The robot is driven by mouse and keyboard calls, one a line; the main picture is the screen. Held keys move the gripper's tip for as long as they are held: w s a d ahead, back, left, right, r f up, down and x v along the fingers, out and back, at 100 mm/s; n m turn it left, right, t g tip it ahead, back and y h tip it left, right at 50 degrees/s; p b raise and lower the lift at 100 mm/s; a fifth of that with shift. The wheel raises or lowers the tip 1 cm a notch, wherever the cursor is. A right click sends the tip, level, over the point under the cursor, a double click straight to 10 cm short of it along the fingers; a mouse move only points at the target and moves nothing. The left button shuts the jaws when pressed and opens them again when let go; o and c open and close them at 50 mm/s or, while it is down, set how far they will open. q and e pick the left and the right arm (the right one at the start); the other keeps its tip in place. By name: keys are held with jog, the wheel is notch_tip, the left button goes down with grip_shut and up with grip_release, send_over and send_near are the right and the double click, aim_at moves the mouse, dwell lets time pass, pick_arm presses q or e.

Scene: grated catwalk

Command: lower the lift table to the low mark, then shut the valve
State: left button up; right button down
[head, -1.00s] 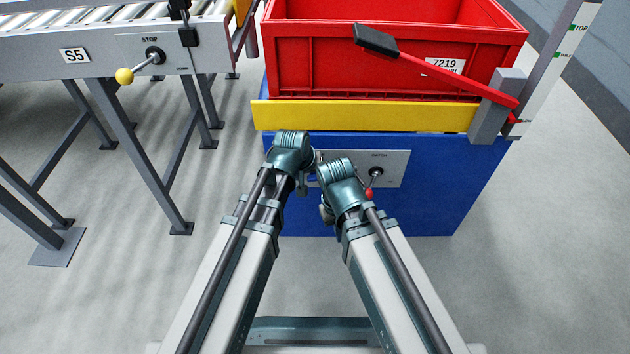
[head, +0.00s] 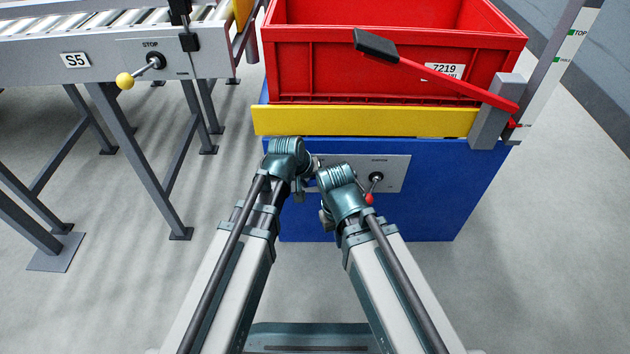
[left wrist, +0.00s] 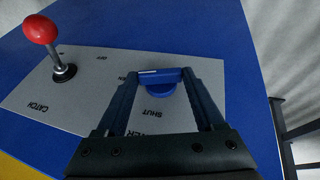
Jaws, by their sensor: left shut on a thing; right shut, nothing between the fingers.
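The lift table has a blue base (head: 440,215) and a yellow-edged top (head: 360,121). A white scale post (head: 556,72) at its right shows green marks, TOP uppermost. A red pointer (head: 514,124) sits near the scale's lower visible end; I cannot read a low mark there. My left gripper (left wrist: 160,82) is shut on the blue valve handle (left wrist: 160,74), which lies crosswise between its fingers above a panel lettered SHUT. The valve is hidden behind my arms in the head view. My right gripper (head: 327,212) is shut and empty, beside the left one in front of the panel.
A red crate (head: 385,72) labelled 7219 stands on the table. A red lever (head: 435,78) with a black grip crosses its front. A red-knobbed catch lever (left wrist: 42,30) is on the panel near the valve. A roller conveyor (head: 100,62) with a yellow STOP knob stands left.

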pick_arm(q)
jog(key=h+b, duration=0.1)
jog(key=f+h+b, duration=0.1)
jog(key=h+b, duration=0.1)
jog(key=shift+a+n, duration=0.4)
jog(key=shift+a+h+b, duration=0.1)
jog(key=shift+h+b, duration=0.8)
jog(key=shift+b, duration=0.2)
jog(key=shift+r+n+h+b, duration=0.1)
jog(key=shift+n+h+b, duration=0.2)
jog(key=shift+h+b, duration=0.25)
jog(key=shift+t, duration=0.3)
jog(key=o, duration=1.4)
jog(key=shift+p+v, duration=4.1)
jog(key=shift+v, duration=2.85)
jog(key=shift+w, duration=0.1)
